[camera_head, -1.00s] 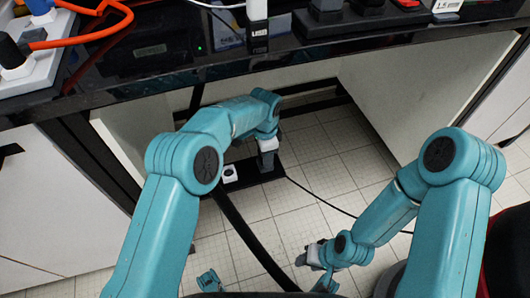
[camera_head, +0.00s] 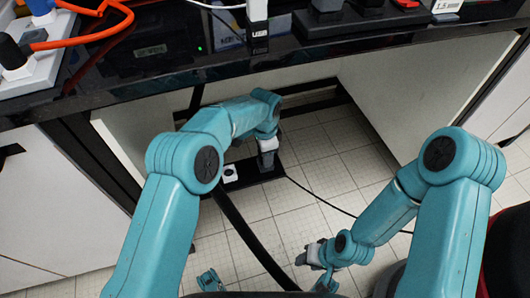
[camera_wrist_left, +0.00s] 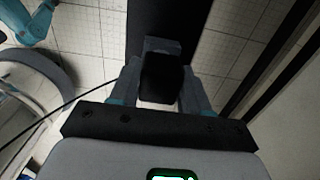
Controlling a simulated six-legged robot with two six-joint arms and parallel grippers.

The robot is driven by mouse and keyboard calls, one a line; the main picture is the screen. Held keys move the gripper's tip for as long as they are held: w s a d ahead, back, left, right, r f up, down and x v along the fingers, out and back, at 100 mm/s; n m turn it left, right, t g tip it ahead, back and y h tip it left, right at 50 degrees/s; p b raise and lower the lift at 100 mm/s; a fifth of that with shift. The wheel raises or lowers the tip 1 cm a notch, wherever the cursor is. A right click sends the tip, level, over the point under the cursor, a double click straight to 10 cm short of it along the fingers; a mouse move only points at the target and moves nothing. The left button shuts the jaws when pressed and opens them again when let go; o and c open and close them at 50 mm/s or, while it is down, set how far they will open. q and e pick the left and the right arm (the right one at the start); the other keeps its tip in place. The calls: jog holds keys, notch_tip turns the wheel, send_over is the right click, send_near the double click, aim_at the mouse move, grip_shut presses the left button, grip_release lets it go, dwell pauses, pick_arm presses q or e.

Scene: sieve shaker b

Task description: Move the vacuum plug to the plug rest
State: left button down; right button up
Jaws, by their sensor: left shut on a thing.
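My left gripper (camera_head: 267,160) reaches down under the bench, low over a black strip (camera_head: 245,181) on the floor. In the left wrist view its two grey fingers (camera_wrist_left: 160,85) are shut on a black plug (camera_wrist_left: 162,80), which sits between them. The black strip (camera_wrist_left: 165,18) runs beneath the plug; whether the plug touches it is hidden. A white socket block (camera_head: 230,173) sits at the strip's left part. I cannot pick out the plug rest with certainty. My right gripper (camera_head: 310,257) hangs low over the floor at the right; its finger opening is too small to tell.
A thin black cable (camera_head: 330,204) runs from the strip rightward across the tiled floor. A thick dark hose (camera_head: 245,232) crosses the floor nearer me. The black bench edge (camera_head: 330,62) overhangs the space, with a white panel (camera_head: 415,100) at right.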

pick_arm(q)
jog(key=shift+f, duration=0.45)
dwell(0.5)
jog(key=shift+c, duration=2.3)
grip_release()
